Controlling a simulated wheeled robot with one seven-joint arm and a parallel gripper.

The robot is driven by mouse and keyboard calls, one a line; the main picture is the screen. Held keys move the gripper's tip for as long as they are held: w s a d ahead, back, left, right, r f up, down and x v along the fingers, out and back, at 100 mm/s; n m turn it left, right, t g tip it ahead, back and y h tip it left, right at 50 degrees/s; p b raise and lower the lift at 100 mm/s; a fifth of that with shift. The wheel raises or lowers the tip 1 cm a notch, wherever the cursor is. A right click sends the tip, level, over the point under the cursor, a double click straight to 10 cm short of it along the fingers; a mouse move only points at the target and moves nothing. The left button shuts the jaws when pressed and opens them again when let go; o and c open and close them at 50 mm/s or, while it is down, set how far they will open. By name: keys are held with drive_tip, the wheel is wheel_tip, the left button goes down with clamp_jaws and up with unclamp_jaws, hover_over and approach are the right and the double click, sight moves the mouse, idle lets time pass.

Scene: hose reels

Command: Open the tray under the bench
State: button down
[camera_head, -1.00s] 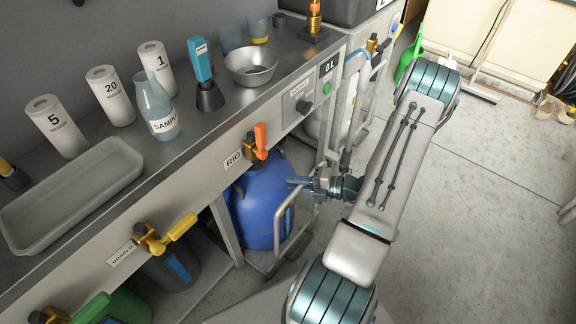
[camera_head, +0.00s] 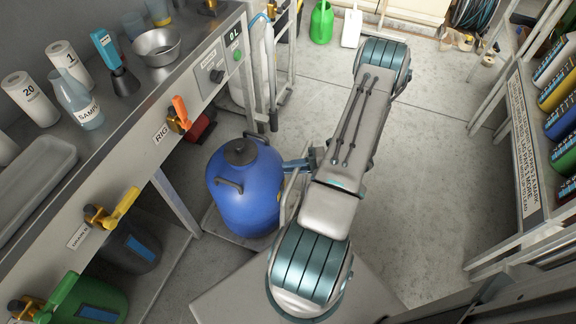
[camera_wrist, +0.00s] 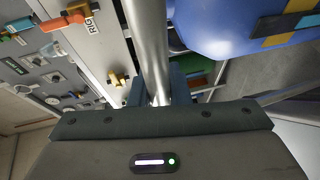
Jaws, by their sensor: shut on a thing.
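The tray (camera_head: 213,222) is a low grey platform beside the bench, standing out from under it. A blue drum (camera_head: 243,190) with a dark cap sits on it. The tray's pale metal handle bar (camera_head: 290,196) rises on its right side. My gripper (camera_head: 296,165) is shut on this bar, partly hidden by my arm in the head view. In the wrist view the bar (camera_wrist: 150,45) runs between my fingers (camera_wrist: 160,88), with the blue drum (camera_wrist: 240,25) right beside it.
The bench (camera_head: 150,120) carries a bowl, bottle and rolls. An orange-handled RIG valve (camera_head: 180,112) is on its front. Black (camera_head: 130,245) and green (camera_head: 85,300) containers stand under it. Open floor (camera_head: 430,140) lies right of my arm; a shelf (camera_head: 525,150) stands beyond.

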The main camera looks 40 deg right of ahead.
drive_tip(key=shift+s+d, duration=0.35)
drive_tip(key=shift+s, duration=0.3)
drive_tip(key=c, duration=1.4)
unclamp_jaws()
drive_tip(key=shift+d, duration=0.1)
drive_tip(key=shift+o, duration=0.2)
drive_tip(key=shift+s+d, duration=0.1)
drive_tip(key=p+v, duration=0.1)
drive_tip(key=v, duration=1.2)
drive_tip(key=shift+s+d, duration=0.15)
drive_tip(key=shift+s, duration=0.15)
